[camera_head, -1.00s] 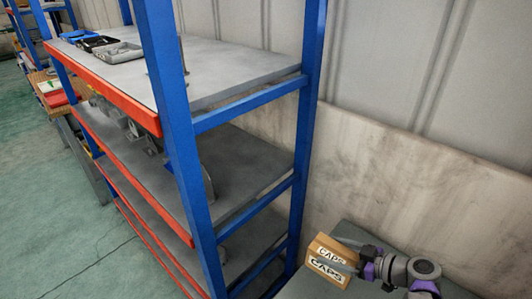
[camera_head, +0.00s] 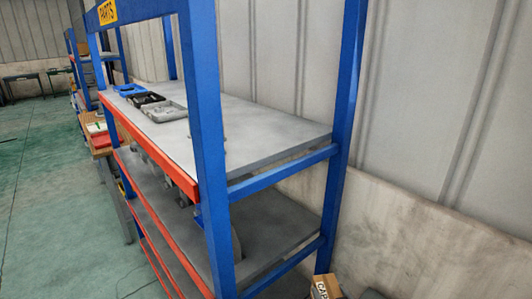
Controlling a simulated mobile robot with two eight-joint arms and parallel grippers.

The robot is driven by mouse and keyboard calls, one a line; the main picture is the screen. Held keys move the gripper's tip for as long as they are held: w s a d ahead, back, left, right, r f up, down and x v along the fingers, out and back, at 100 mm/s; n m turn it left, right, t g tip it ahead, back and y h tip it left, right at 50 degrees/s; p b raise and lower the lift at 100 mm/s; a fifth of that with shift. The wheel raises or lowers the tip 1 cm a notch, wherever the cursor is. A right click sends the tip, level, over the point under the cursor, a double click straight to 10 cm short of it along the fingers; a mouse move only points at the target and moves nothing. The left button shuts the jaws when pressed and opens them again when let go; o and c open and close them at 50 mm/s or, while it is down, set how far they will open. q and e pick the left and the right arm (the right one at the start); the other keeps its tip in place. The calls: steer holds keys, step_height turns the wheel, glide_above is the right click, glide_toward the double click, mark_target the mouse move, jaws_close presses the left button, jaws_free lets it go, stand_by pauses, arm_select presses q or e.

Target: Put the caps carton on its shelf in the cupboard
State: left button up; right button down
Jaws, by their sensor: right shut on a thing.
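The caps carton (camera_head: 325,288) is a small brown cardboard box with a white label showing "CAP". My left gripper is out of view. A blue steel rack (camera_head: 209,150) with orange-edged grey shelves and a yellow "PARTS" sign fills the middle. I cannot tell whether it is the cupboard.
Grey, black and blue trays (camera_head: 165,111) stand on the upper shelf (camera_head: 255,125), whose near right part is bare. Dark parts sit on the shelf below, partly hidden. A pale wall (camera_head: 430,190) stands behind. Green floor (camera_head: 50,190) is open at left.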

steer(key=shift+s+f+m+h, duration=0.25)
steer(key=shift+s+m+h, duration=0.15)
steer(key=shift+s, duration=0.15)
steer(key=shift+s+a+m+h, duration=0.25)
steer(key=shift+s+m+h, duration=0.05)
steer(key=shift+s+h, duration=0.15)
steer(key=f, duration=0.1)
steer(key=w+f, duration=0.1)
steer(key=f, duration=0.1)
steer(key=w+f, duration=0.1)
steer(key=shift+w+f, duration=0.15)
steer(key=shift+f, duration=0.05)
steer(key=shift+d, duration=0.15)
